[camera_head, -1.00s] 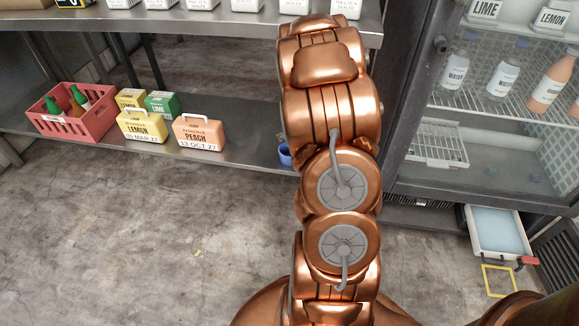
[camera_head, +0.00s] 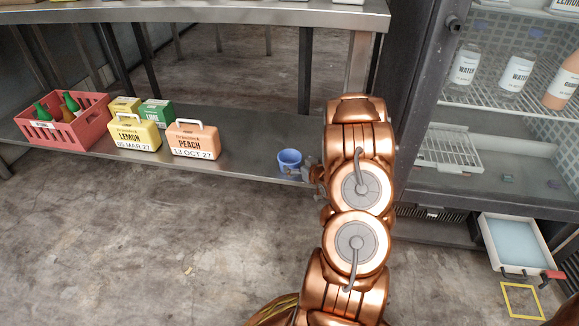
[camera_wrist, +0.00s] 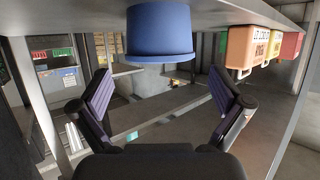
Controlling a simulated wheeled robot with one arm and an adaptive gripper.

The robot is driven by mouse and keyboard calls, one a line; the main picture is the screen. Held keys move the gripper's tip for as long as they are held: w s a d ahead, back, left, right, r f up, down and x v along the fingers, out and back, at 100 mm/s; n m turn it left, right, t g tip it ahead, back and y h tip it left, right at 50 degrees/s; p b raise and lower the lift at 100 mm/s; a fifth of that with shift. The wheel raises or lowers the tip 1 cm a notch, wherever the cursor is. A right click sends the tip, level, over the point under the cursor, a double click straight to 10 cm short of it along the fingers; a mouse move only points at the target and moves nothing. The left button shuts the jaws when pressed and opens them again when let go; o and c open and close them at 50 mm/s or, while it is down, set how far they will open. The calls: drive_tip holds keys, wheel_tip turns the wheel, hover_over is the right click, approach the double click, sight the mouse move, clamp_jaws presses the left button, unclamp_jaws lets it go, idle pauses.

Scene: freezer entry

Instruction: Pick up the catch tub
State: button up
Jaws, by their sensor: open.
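A small blue tub (camera_head: 289,161), which I take to be the catch tub, stands upright on the low metal shelf near its right end. In the wrist view it shows upside down as a blue tub (camera_wrist: 160,35) at the top middle, beyond the fingertips. My gripper (camera_wrist: 158,88) is open and empty, with one finger on each side of the picture. In the head view my gripper (camera_head: 309,172) is just right of the tub, partly hidden by my arm. The tub is not between the fingers.
On the low shelf (camera_head: 235,160), a peach box (camera_head: 193,140), a lemon box (camera_head: 134,134), a green lime box (camera_head: 157,113) and a red crate (camera_head: 65,120) stand left of the tub. An upper shelf overhangs. A glass-fronted cabinet (camera_head: 420,100) and a white tray (camera_head: 511,242) are at right.

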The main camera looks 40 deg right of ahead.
sight(292, 159)
drive_tip(key=b+x, duration=0.2)
drive_tip(key=x, duration=0.3)
drive_tip(key=shift+w+r, duration=0.1)
drive_tip(key=shift+r, duration=0.05)
drive_tip(key=c, duration=0.7)
